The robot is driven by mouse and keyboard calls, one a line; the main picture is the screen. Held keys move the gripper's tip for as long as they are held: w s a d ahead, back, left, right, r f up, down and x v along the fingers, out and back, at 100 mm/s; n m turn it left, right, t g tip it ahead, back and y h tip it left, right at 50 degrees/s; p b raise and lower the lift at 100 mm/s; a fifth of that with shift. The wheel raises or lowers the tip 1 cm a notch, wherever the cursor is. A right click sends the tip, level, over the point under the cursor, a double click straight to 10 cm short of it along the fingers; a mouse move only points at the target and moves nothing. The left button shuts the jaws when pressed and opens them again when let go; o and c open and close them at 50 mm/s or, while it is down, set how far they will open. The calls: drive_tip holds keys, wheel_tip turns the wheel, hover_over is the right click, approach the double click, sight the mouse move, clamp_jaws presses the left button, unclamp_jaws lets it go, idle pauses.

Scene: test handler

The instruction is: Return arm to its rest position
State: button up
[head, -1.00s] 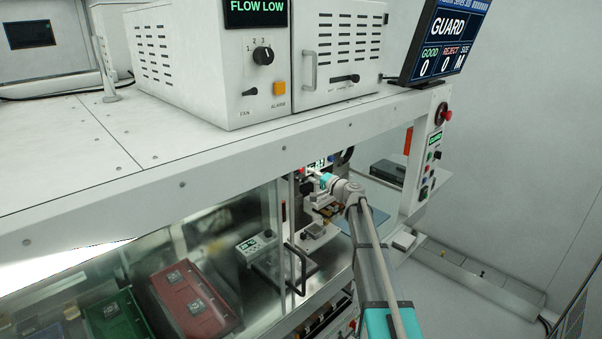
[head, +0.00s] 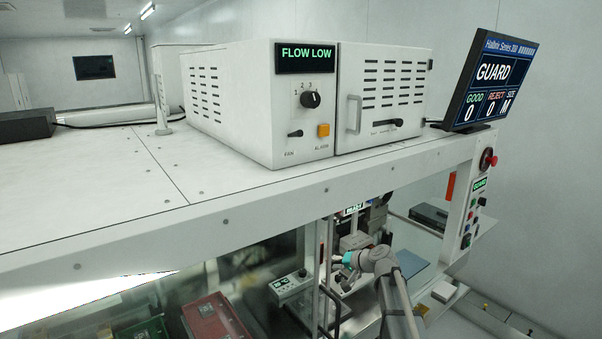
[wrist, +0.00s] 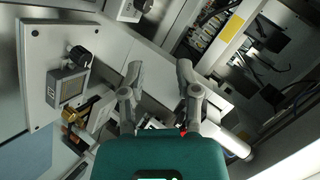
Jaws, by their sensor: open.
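My arm reaches into the lower opening of the handler in the head view. My gripper (head: 341,261) is at the opening, beside the vertical door frame (head: 322,270), and its fingertips are too small to make out there. In the wrist view my gripper (wrist: 158,75) shows two grey fingers spread apart with nothing between them. A white panel with a small black knob and a grey display box (wrist: 66,84) lies left of the fingers. A gold-coloured part (wrist: 72,114) sits below that box.
The white top deck (head: 130,195) overhangs the opening. A fan box showing FLOW LOW (head: 305,57) and a GUARD monitor (head: 492,80) stand on it. A control post with a red button (head: 487,160) is at right. A red tray (head: 208,318) and a green tray (head: 150,330) lie behind glass.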

drive_tip(key=s+f+g+h, duration=0.1)
drive_tip(key=s+f, duration=0.1)
drive_tip(key=s, duration=0.2)
drive_tip(key=s+f+n+g+h, duration=0.1)
drive_tip(key=s+f, duration=0.1)
drive_tip(key=s, duration=0.2)
drive_tip(key=s+f+n+g+h, duration=0.1)
drive_tip(key=s+f, duration=0.1)
drive_tip(key=s, duration=0.2)
drive_tip(key=shift+g, duration=0.3)
drive_tip(key=s+d+f+n+g+h, duration=0.1)
drive_tip(key=s+d+f+g+h, duration=0.15)
drive_tip(key=s, duration=0.45)
drive_tip(key=s+d+f+g+h, duration=0.1)
drive_tip(key=s+d+h, duration=0.25)
drive_tip(key=s, duration=0.35)
drive_tip(key=s+f+b, duration=0.3)
drive_tip(key=f+b, duration=1.2)
drive_tip(key=shift+s+f+g+b, duration=0.2)
drive_tip(key=shift+f+g+b, duration=0.1)
drive_tip(key=shift+f+g, duration=0.15)
